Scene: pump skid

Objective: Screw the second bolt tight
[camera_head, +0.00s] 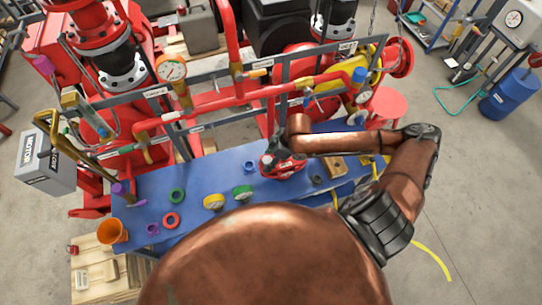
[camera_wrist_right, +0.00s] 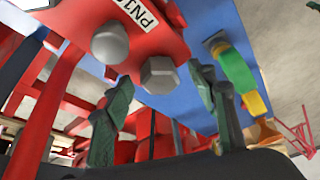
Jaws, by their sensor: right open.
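A red flange (camera_wrist_right: 165,25) with a white "PN1…" label fills the top of the right wrist view. Two grey bolts show on it: a rounded head (camera_wrist_right: 110,43) at left and a hex head (camera_wrist_right: 159,76) to its right. My right gripper (camera_wrist_right: 160,85) is open, with one dark green finger on each side of the hex head. I cannot tell whether the fingers touch it. In the head view my right arm reaches in from the right to a red part (camera_head: 283,165) above the blue table; the bolts are too small to make out there. My left gripper is not in view.
The blue table (camera_head: 190,180) carries green rings (camera_head: 177,195), a red ring (camera_head: 171,220), yellow rolls (camera_head: 213,202) and an orange cup (camera_head: 112,231). A wooden block (camera_head: 335,166) lies right of my gripper.

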